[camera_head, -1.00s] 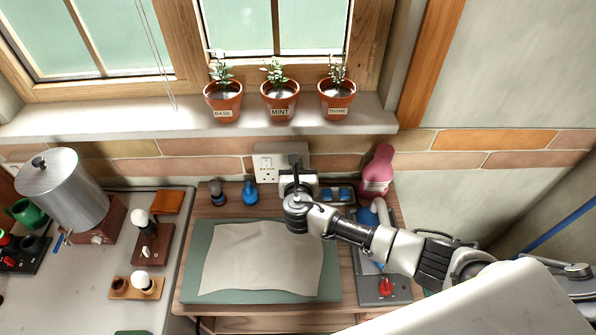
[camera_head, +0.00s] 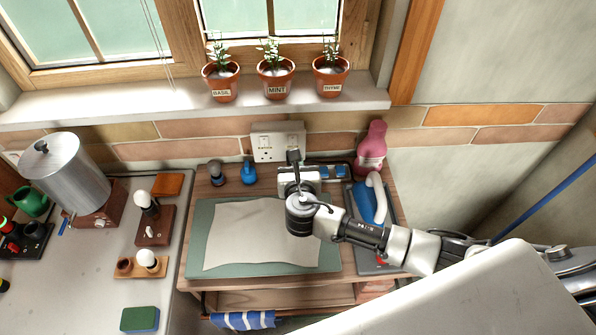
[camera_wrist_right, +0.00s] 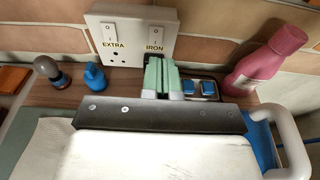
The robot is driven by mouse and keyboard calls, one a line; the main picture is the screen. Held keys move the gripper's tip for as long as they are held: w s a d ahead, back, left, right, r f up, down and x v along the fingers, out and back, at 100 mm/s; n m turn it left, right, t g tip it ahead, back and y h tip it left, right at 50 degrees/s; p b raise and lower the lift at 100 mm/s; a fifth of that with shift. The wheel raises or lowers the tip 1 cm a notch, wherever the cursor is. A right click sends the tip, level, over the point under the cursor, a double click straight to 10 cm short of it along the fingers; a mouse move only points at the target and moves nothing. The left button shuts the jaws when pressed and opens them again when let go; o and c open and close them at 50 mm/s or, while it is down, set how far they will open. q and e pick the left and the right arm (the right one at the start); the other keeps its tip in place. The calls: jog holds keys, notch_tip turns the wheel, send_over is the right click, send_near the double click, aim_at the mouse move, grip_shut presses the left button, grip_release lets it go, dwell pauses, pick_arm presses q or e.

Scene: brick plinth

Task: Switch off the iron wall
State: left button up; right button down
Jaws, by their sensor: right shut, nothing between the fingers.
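A white double wall socket (camera_head: 263,142) is on the brick wall behind the bench. In the right wrist view (camera_wrist_right: 108,58) it has two rocker switches labelled EXTRA and IRON. The IRON switch (camera_wrist_right: 155,32) is the right one. My right gripper (camera_wrist_right: 161,64) is shut and empty, its green fingertips just below the IRON label, overlapping the socket's lower edge; I cannot tell if they touch it. In the head view the right gripper (camera_head: 293,157) points at the socket's right half. A blue iron with a white handle (camera_head: 378,198) stands at the right. My left gripper is out of view.
A pink bottle (camera_head: 371,147) stands right of the socket; blue blocks (camera_wrist_right: 199,87) sit in a tray beside the fingers. A blue item (camera_head: 249,173) and a grey-topped one (camera_head: 216,173) stand left. Potted herbs (camera_head: 275,77) line the sill above.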

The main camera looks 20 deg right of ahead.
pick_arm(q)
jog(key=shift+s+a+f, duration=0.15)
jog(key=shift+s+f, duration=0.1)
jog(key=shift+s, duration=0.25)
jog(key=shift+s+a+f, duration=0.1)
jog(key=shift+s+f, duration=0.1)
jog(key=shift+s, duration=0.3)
pick_arm(e)
jog(key=s, duration=0.1)
jog(key=s+r, duration=0.1)
jog(key=s+a, duration=0.1)
jog(key=shift+s+r, duration=0.3)
jog(key=shift+r, duration=0.1)
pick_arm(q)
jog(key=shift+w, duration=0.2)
pick_arm(e)
jog(key=shift+a, duration=0.1)
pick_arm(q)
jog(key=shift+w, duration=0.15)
